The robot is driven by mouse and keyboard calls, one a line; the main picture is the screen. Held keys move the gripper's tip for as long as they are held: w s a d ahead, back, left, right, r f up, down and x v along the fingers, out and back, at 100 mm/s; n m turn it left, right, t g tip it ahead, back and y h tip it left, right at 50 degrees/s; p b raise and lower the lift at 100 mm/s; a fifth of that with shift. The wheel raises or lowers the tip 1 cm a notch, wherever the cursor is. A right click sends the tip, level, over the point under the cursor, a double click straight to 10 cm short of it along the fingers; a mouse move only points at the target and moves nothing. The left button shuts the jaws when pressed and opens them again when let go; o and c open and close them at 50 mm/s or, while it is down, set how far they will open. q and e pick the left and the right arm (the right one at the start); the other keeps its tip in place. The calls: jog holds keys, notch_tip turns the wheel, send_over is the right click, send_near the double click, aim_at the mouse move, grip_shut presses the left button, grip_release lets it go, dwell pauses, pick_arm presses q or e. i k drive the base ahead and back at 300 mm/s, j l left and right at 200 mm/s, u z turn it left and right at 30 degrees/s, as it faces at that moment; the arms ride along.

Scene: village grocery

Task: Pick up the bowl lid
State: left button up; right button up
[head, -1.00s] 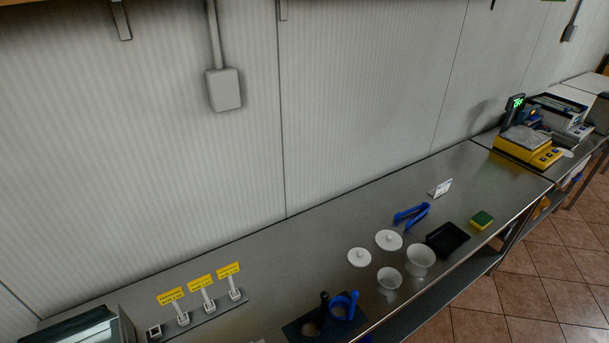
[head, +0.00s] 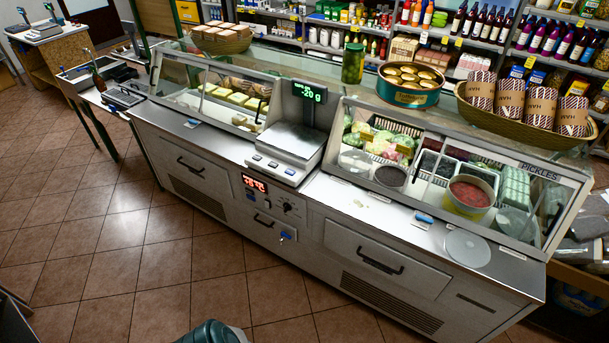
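A round, flat, pale translucent lid (head: 467,248) lies on the white front ledge of the refrigerated counter, at the right. I cannot tell if it is the bowl lid of the task. The two white knobbed lids and white bowls seen earlier on the steel table are out of view. Neither of my grippers shows in the head view.
The deli counter (head: 381,243) spans the view, with a scale (head: 290,148) in its middle. A wicker basket of packets (head: 526,118) and a round tin (head: 409,84) stand on the glass top. Tiled floor (head: 110,240) in front is mostly clear.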

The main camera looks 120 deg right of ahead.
aim_at(467, 249)
jog(key=z, duration=4.7)
